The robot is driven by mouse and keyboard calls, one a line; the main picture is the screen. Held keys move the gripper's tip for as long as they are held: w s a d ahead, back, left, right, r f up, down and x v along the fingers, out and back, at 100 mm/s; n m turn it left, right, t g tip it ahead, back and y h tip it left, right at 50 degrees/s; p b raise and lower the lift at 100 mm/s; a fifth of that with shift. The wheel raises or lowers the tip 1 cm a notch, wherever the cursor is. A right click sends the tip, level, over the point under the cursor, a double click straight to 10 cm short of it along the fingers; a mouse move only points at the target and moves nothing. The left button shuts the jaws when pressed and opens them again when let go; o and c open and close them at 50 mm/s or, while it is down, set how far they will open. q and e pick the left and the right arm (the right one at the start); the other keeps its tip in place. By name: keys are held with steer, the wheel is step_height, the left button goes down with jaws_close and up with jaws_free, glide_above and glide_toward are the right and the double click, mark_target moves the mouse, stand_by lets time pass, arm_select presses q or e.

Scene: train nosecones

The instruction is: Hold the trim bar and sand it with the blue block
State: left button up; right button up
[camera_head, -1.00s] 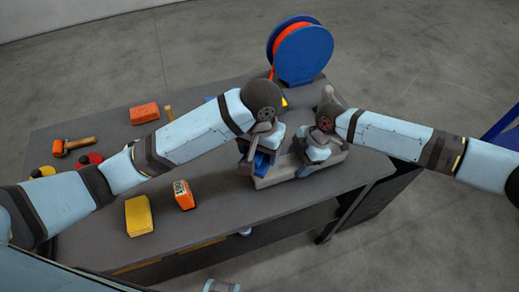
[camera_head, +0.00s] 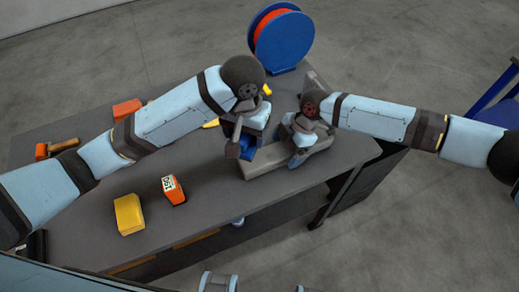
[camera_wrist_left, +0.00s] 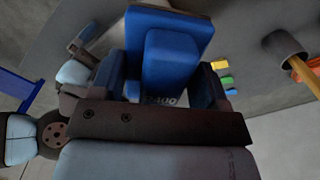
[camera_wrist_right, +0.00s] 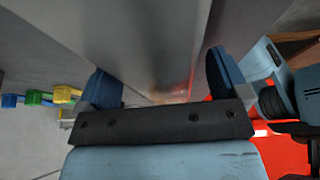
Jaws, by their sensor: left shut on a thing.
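The trim bar (camera_head: 262,168) is a long grey bar lying along the right part of the workbench. My left gripper (camera_head: 250,134) is shut on the blue block (camera_head: 233,150), above or against the bar's left part; contact is hard to tell. In the left wrist view the blue block (camera_wrist_left: 170,62) sits between both fingers, with a printed label partly hidden. My right gripper (camera_head: 297,145) is at the bar's middle to right part. In the right wrist view the grey bar (camera_wrist_right: 150,40) runs between its wide-set fingers; whether they grip it is unclear.
A yellow block (camera_head: 128,213) and an orange box (camera_head: 173,190) stand on the bench's front left. A hammer (camera_head: 60,147) and an orange block (camera_head: 127,108) lie behind my left arm. A blue spool (camera_head: 282,42) stands at the back. The bench's front middle (camera_head: 215,200) is clear.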

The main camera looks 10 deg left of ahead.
steer(key=shift+r, duration=0.1)
steer(key=v, duration=1.2)
steer(key=shift+d, duration=0.1)
